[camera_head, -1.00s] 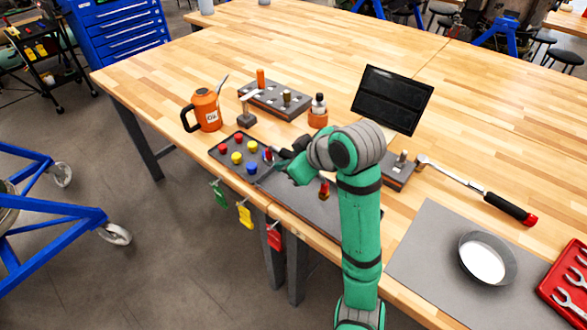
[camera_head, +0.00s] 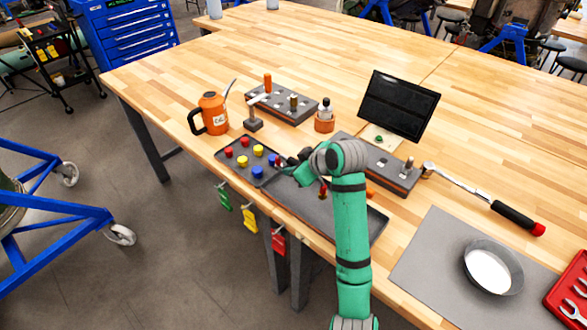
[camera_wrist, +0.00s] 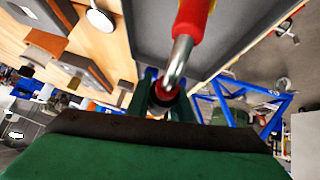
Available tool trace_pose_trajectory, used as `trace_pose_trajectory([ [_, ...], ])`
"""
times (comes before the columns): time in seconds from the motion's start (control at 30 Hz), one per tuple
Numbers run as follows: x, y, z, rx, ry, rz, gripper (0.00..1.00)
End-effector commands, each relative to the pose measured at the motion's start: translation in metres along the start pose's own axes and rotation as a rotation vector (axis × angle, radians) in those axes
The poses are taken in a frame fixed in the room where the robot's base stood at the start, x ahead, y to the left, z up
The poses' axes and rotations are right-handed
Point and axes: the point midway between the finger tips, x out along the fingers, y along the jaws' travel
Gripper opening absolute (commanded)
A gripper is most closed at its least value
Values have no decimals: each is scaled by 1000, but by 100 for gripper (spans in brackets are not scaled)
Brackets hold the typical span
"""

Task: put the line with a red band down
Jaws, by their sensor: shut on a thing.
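The line with a red band (camera_wrist: 180,58) shows close up in the wrist view as a shiny metal tube with a red sleeve above and a red ring at its lower end. My gripper (camera_wrist: 165,88) is shut on it near that ring. In the head view, my wrist is over the left part of the long grey tray (camera_head: 360,232), and my gripper is mostly hidden by my arm. A small red and brass-coloured piece (camera_head: 323,188) shows beside my forearm. I cannot tell whether the line touches the tray.
A dark tray (camera_head: 232,163) with red, yellow and blue knobs lies left of my wrist. An orange can (camera_head: 212,113), grey blocks (camera_head: 282,103) and a tablet (camera_head: 399,103) stand behind. A ratchet (camera_head: 490,202) and a round pan (camera_head: 491,268) lie right. Coloured tags hang at the edge.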

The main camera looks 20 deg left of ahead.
Motion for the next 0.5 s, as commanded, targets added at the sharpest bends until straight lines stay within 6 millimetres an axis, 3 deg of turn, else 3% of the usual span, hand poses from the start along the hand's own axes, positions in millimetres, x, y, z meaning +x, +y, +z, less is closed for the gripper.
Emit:
trace_pose_trajectory([
  [0.5,7,-2,8,1,1,1,0],
])
